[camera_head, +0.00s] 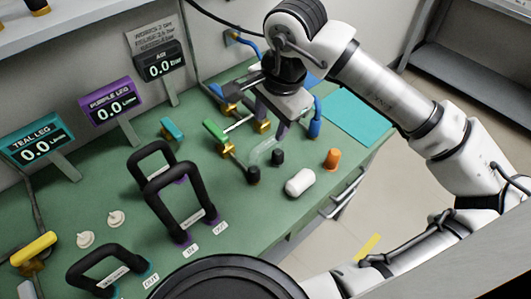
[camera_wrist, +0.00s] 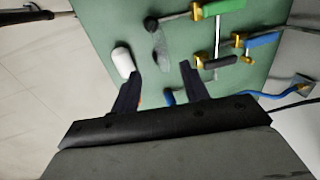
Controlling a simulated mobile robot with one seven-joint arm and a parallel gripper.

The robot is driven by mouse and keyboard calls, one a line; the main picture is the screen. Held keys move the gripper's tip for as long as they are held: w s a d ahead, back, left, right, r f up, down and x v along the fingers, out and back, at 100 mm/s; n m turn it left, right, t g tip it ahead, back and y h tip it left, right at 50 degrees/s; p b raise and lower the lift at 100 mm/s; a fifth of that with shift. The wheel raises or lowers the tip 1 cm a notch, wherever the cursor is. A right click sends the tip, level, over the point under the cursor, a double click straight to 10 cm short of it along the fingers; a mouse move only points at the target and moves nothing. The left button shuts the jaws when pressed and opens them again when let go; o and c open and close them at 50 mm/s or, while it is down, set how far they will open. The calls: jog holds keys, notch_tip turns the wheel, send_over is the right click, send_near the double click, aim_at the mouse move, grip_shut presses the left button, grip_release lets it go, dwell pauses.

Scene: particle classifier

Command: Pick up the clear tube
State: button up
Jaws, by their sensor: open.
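The clear tube (camera_head: 264,151) is a short, pale, curved piece near two small black fittings, one at its left end (camera_head: 253,175) and one on its right (camera_head: 278,157), on the green bench. It is see-through, so its exact ends are hard to tell. In the wrist view the tube (camera_wrist: 160,46) shows as a faint grey shape just beyond the fingertips. My gripper (camera_head: 273,121) is above the bench, behind the tube in the head view. In the wrist view my gripper (camera_wrist: 160,72) is open, with nothing between its dark fingers.
A white capsule (camera_head: 300,182) and an orange cylinder (camera_head: 332,158) stand near the tube. Tall black hoops (camera_head: 178,196) rise at left. A teal mat (camera_head: 352,118) lies clear at right.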

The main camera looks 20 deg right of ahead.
aim_at(267, 142)
jog(key=shift+w+d+f+p, duration=0.1)
jog(key=shift+w+f+p, duration=0.3)
jog(key=shift+f, duration=0.95)
jog(key=shift+w+a+f+p, duration=0.1)
jog(key=shift+w+f+p, duration=0.3)
jog(key=shift+f, duration=0.9)
jog(key=shift+w+d+f+p, duration=0.1)
jog(key=shift+w+f+p, duration=0.3)
jog(key=shift+f, duration=0.95)
jog(key=shift+s, duration=0.15)
grip_shut()
